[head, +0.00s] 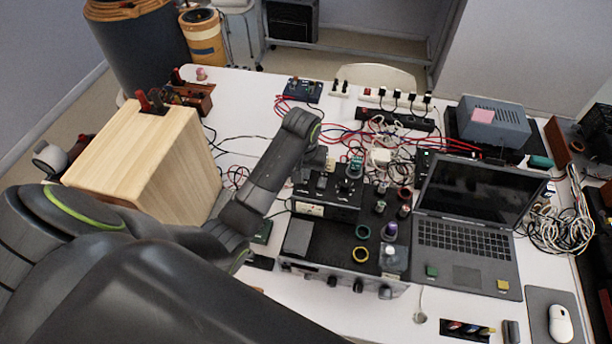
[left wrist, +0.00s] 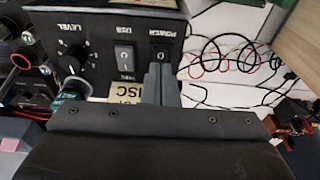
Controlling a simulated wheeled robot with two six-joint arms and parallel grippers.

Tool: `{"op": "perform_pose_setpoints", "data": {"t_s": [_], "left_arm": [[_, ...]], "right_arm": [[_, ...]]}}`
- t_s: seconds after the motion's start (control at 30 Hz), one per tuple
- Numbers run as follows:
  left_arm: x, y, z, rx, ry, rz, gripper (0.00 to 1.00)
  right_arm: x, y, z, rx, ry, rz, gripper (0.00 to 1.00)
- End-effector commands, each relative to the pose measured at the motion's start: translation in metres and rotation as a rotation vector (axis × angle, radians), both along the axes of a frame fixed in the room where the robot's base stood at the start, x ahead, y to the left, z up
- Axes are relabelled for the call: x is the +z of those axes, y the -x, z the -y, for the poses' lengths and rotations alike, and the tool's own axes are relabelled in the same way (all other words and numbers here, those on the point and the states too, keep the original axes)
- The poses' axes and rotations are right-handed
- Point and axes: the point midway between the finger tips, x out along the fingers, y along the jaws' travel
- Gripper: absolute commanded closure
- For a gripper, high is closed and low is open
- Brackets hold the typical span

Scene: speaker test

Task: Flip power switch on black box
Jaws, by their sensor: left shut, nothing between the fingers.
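The black box (left wrist: 110,25) fills the top of the left wrist view, with a LEVEL knob (left wrist: 75,59), a rocker switch marked USB (left wrist: 125,57) and a black rocker marked POWER (left wrist: 161,54). In the head view the black box (head: 330,194) sits on the bench left of the laptop. My left gripper (left wrist: 161,74) is shut and empty, its fingertips right at the lower part of the POWER switch. I cannot tell whether they touch it. In the head view the gripper (head: 317,160) is small beside the box, its tips unclear. My right gripper is not in view.
A wooden speaker cabinet (head: 155,160) stands left of my arm. A larger black unit (head: 335,257) with rings on top lies in front of the box. An open laptop (head: 465,230) and tangled cables (head: 385,140) are on the right and behind.

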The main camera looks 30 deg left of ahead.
Motion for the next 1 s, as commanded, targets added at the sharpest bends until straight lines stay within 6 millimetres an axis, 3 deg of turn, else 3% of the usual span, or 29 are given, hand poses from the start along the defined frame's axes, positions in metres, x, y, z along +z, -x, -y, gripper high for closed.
{"op": "perform_pose_setpoints", "data": {"t_s": [0.53,1.0], "left_arm": [[0.043,-0.001,0.000,0.001,0.000,0.002,1.00],[0.047,0.000,0.000,0.000,-0.001,0.000,1.00]], "right_arm": [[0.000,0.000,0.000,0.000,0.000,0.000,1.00],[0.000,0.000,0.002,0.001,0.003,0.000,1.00]]}}
